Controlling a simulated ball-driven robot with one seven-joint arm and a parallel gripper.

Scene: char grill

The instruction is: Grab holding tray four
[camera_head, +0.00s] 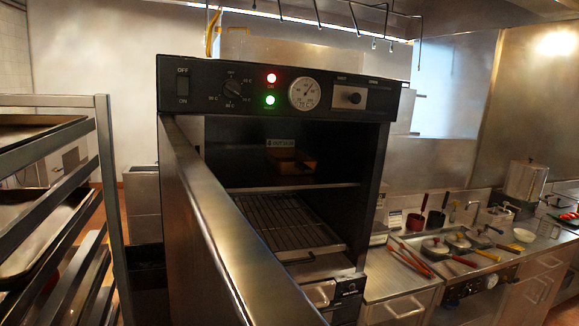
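A black and steel holding cabinet (225,88) stands in the middle with its door (215,235) swung open toward me. Inside, a brown-orange tray (290,160) sits at the back on the upper shelf, under a small label (281,143). The label is too small to read, so I cannot tell which number the tray bears. A wire rack (285,222) lies on the lower level, with no tray visible on it. The door hides the cabinet's left part. My gripper is not in view.
A tall metal rack (103,150) with several sheet pans (35,235) stands at the left. The open door's edge is close in front.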

